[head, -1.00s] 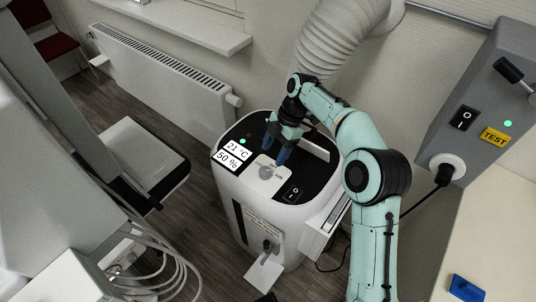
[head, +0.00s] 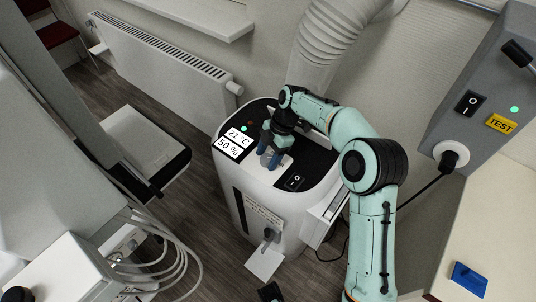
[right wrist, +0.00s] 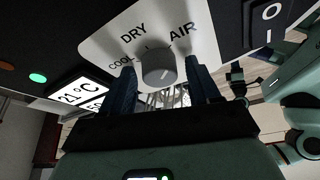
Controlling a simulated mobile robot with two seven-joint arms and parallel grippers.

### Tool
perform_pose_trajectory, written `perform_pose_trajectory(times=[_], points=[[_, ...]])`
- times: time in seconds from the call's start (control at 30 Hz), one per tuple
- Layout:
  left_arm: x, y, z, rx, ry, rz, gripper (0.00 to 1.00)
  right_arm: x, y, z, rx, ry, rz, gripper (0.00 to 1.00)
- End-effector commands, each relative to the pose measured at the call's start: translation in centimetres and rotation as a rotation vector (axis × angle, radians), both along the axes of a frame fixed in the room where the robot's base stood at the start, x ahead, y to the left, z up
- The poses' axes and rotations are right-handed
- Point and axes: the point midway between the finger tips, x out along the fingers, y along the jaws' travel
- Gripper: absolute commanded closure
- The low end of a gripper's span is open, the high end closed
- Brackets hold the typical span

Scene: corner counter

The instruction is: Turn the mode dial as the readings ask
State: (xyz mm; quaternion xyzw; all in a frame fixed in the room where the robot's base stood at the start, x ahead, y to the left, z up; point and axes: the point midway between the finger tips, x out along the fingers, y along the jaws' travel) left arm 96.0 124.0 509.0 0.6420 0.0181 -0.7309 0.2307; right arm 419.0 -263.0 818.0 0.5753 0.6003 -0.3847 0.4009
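The white portable air unit (head: 232,186) stands on the floor with a black top. Its display (head: 233,143) reads 21 °C and 50 %. The grey mode dial (right wrist: 158,67) sits on a pale plate marked COOL, DRY and AIR in the right wrist view. I cannot tell surely which mark it points at. My right gripper (head: 268,160) is over the dial, with its blue fingers open on either side of it. Small gaps show between fingers and dial. In the head view the gripper mostly hides the dial. My left gripper is not in view.
A power switch (head: 294,182) lies beside the dial plate. A ribbed hose (head: 325,45) rises behind the unit. A grey wall box (head: 490,75) with a TEST label, switch and plug is at right. A blue object (head: 468,280) lies on the counter. A radiator (head: 165,68) is at left.

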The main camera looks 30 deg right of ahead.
Motion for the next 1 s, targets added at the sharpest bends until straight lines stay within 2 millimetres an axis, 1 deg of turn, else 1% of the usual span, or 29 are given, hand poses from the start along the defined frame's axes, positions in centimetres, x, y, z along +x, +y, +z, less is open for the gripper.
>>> perform_pose_trajectory(times=[0.03, 0.07, 0.1, 0.13, 0.27, 0.53, 0.8, 0.83, 0.87, 0.9, 1.0], points=[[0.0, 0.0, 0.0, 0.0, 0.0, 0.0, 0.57, 0.01, 0.0, 0.01, 0.0, 0.0, 0.0, 0.57], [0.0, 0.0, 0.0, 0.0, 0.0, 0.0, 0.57, 0.01, -0.01, 0.02, 0.0, 0.0, 0.0, 0.67], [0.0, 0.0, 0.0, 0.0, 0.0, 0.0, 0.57, 0.01, -0.01, 0.02, 0.0, 0.0, 0.0, 0.8], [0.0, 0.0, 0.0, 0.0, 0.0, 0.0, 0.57, 0.01, -0.01, 0.02, 0.0, 0.0, 0.0, 0.89], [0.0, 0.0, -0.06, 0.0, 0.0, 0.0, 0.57, -0.01, -0.02, 0.02, 0.0, -0.001, -0.009, 0.89], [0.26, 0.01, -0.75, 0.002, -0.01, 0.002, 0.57, -0.1, -0.03, 0.01, -0.001, -0.002, -0.183, 0.89], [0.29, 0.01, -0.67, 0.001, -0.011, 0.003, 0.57, -0.09, -0.02, 0.08, 0.0, -0.001, -0.191, 0.89], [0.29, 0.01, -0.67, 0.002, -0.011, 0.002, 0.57, -0.08, -0.02, 0.09, 0.0, -0.001, -0.191, 0.49], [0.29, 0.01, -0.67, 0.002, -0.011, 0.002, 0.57, -0.08, -0.02, 0.09, 0.0, -0.001, -0.191, 0.39], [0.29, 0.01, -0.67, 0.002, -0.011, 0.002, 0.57, -0.08, -0.02, 0.08, 0.0, -0.001, -0.19, 0.34], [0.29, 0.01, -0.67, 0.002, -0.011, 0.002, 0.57, -0.09, -0.02, 0.07, 0.0, 0.0, -0.19, 0.34]])
